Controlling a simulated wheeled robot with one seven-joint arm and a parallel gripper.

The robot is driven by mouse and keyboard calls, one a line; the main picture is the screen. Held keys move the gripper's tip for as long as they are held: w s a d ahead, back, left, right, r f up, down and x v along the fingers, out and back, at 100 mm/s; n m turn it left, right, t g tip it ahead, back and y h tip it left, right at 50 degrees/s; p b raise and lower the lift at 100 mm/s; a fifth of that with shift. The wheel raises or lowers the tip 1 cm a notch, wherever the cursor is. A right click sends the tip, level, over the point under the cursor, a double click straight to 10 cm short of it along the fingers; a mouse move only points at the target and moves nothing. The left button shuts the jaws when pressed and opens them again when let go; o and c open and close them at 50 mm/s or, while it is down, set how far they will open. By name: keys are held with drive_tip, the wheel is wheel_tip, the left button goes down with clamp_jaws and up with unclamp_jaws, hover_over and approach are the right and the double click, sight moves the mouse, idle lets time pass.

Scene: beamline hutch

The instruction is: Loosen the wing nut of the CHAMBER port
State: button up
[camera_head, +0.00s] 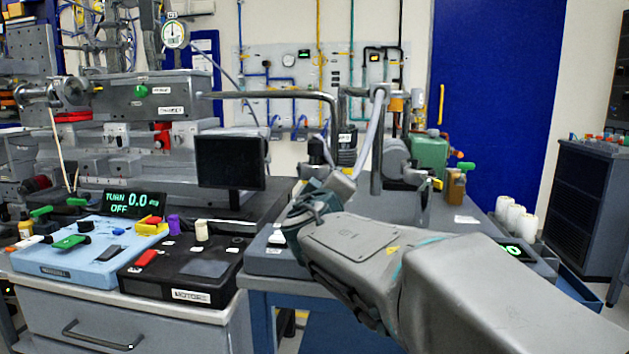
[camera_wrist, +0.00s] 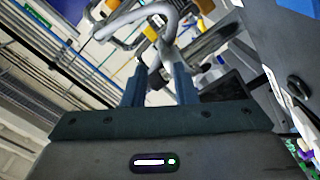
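My gripper (camera_wrist: 158,76) shows in the wrist view with its two blue-grey fingers apart and nothing visible between them. Beyond the fingertips, apart from them, are a curved grey tube (camera_wrist: 168,22) and a small orange-yellow part (camera_wrist: 150,34). In the head view my arm reaches in from the lower right; my fingers are hard to make out there. I cannot pick out the CHAMBER wing nut in either view.
A display (camera_head: 134,203) reads TURN 0.0 and OFF. A black monitor (camera_head: 231,163) stands behind a blue control box (camera_head: 70,262) and a black MOTORS box (camera_head: 178,270). A green unit (camera_head: 430,155) and white cylinders (camera_head: 515,217) stand to the right.

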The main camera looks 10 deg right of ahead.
drive_tip(key=x, duration=0.8)
drive_tip(key=shift+w, duration=0.1)
clamp_jaws()
